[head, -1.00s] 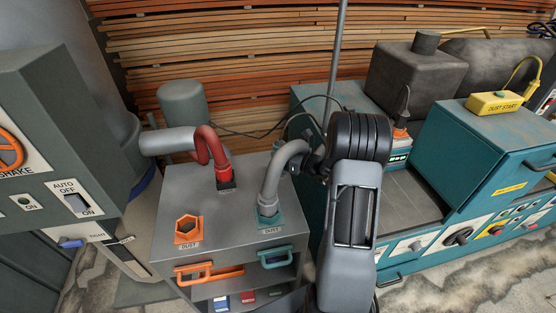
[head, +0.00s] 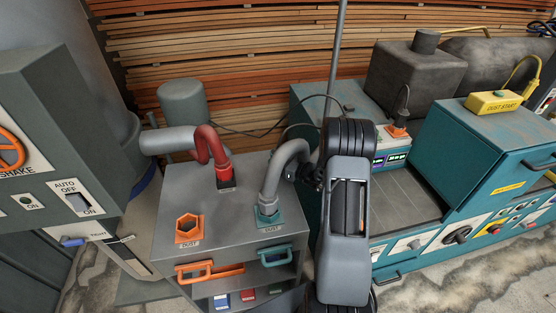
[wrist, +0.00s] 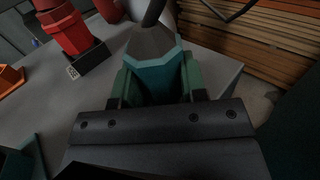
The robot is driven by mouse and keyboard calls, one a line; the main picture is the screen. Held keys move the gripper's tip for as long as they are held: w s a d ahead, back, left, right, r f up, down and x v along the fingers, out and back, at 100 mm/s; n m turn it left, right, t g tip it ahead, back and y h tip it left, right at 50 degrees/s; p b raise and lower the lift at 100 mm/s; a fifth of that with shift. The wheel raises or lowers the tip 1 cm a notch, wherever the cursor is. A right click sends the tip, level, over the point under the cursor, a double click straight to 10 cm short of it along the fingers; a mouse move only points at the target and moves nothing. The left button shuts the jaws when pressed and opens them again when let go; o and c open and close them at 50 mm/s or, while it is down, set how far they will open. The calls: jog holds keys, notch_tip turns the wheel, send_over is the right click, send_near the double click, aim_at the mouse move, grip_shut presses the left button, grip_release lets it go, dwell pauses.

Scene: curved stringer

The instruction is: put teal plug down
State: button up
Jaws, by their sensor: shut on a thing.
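The teal plug (wrist: 155,72) shows in the middle of the wrist view. It is a teal faceted body with a grey tapered top and a dark stem leading up. My gripper (wrist: 158,86) is shut on it, with a green finger on each side. The dark bar of my gripper hides its lower end, so I cannot tell whether it touches anything below. In the head view my gripper (head: 311,177) is dark and partly behind my arm, beside the grey bent hose (head: 286,157). That hose comes down to a teal fitting (head: 270,217) marked DUST on the grey cabinet.
The grey cabinet top (head: 240,238) also carries a red hose (head: 206,147) and an orange hexagonal socket (head: 188,229). Its front has orange (head: 205,272) and teal (head: 275,257) handles. A teal machine (head: 480,165) stands at right, with an orange plug (head: 396,131). Stacked boards form the back.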

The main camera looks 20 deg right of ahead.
jog(key=o, duration=1)
jog(key=shift+o, duration=0.2)
jog(key=shift+r, duration=0.1)
jog(key=b+v, duration=0.1)
jog(key=v, duration=1.1)
jog(key=shift+s, duration=0.1)
